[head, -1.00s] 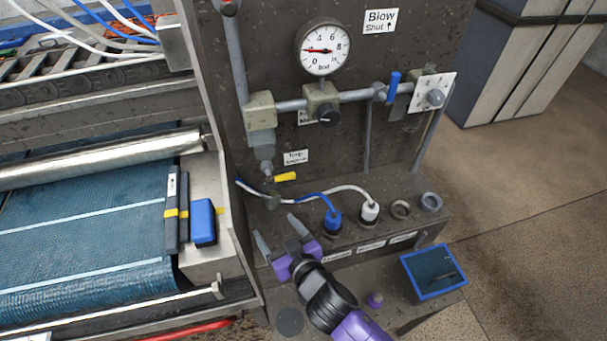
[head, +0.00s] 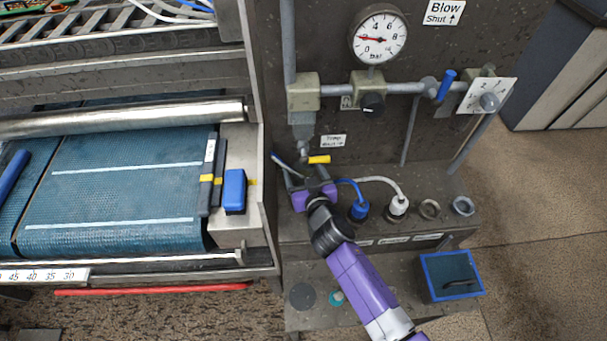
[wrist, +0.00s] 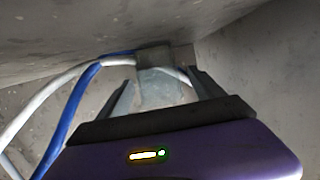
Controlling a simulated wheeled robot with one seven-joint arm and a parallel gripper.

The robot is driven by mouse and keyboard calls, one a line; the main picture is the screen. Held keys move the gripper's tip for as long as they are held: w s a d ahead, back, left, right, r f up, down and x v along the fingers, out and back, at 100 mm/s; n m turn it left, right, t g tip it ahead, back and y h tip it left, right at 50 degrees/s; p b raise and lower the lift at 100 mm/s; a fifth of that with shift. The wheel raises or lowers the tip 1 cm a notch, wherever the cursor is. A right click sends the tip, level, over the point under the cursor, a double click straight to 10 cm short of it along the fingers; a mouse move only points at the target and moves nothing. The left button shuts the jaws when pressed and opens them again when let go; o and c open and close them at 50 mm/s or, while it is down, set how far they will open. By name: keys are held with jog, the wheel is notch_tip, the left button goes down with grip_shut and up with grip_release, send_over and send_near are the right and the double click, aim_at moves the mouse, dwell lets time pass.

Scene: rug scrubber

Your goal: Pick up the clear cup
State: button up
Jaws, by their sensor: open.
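My gripper (head: 302,170) is open below the pipe outlet (head: 302,150) with the yellow lever, at the foot of the dark panel. In the wrist view, my gripper (wrist: 160,90) has its two fingers apart. A pale grey shape (wrist: 160,92) stands between them under a darker square block. I cannot tell whether it is the clear cup or part of the pipe end. The cup is not clearly distinguishable in the head view. No firm hold on anything shows.
A blue hose plug (head: 358,211) and a white hose plug (head: 397,207) stand on the ledge right of my gripper, their hoses running close by. A blue-edged box (head: 452,277) and a teal cap (head: 336,298) sit lower. The blue conveyor (head: 120,185) lies left.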

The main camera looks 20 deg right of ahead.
jog(key=shift+w, duration=0.1)
jog(key=c, duration=1.4)
jog(key=shift+c, duration=0.4)
jog(key=shift+r, duration=0.1)
